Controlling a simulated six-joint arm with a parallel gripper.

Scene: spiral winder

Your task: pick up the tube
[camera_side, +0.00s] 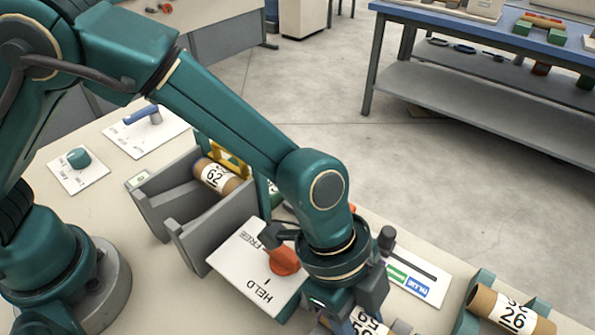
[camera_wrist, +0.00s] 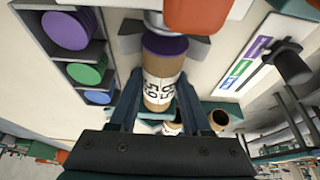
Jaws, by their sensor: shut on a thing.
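A brown cardboard tube (camera_wrist: 163,85) with a white numbered label and a purple end stands between my gripper's fingers (camera_wrist: 160,95) in the wrist view. My gripper is shut on it. In the side view my gripper (camera_side: 335,300) is low at the bottom centre, and its fingertips are partly hidden. A numbered tube (camera_side: 368,322) shows beside it at the bottom edge; I cannot tell if it is the held one. Another tube marked 62 (camera_side: 215,177) lies in the grey holder (camera_side: 165,210). A tube marked 26 (camera_side: 510,311) lies in a green cradle at the right.
A white plate marked FREE and HELD with an orange knob (camera_side: 283,261) is next to my gripper. A slider panel with coloured labels (camera_side: 418,280) lies to its right. In the wrist view, purple, green and blue discs (camera_wrist: 84,74) line the left, and another tube end (camera_wrist: 218,120) is nearby.

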